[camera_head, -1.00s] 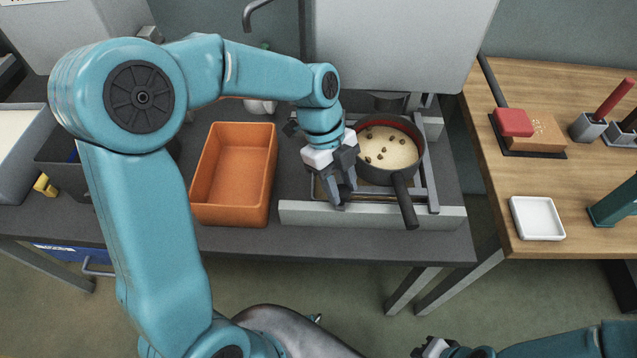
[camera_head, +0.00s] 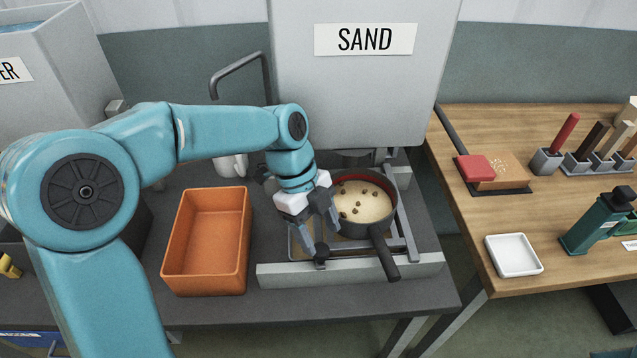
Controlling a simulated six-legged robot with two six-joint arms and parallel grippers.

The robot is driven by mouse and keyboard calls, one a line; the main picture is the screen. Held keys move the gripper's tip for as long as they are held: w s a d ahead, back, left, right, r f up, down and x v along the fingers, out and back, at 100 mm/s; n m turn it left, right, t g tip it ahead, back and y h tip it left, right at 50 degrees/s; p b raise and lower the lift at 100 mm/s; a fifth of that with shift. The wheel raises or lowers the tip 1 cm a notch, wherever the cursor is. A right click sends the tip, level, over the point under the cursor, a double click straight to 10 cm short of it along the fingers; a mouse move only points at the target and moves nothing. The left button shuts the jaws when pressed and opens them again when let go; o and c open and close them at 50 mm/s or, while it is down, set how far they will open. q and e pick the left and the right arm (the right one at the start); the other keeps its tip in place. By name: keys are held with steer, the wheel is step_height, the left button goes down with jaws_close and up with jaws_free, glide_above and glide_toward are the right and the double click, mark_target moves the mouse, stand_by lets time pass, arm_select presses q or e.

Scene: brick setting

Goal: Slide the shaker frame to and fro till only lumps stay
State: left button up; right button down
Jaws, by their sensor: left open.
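A round dark sieve pan (camera_head: 362,210) with a red inner rim holds pale sand with several dark lumps on top. Its black handle (camera_head: 384,254) points toward the front right. It sits within a grey metal frame (camera_head: 405,222) behind a long pale front rail (camera_head: 350,271). My left gripper (camera_head: 328,240) is open, pointing down just left of the pan over the frame's left part. I cannot tell whether its fingers touch the frame. The gripper hides part of the pan's left side. My right gripper is out of view.
An orange bin (camera_head: 207,240) stands left of the frame. A large grey hopper labelled SAND (camera_head: 365,75) rises behind. On the right wooden table are a white dish (camera_head: 513,255), a red block (camera_head: 475,168) and a green tool (camera_head: 598,222).

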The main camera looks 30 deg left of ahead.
arm_select(q)
step_height(320, 180, up, 16)
steer(key=p, duration=0.1)
steer(key=shift+f, duration=0.15)
steer(key=shift+f, duration=0.15)
stand_by(0.4)
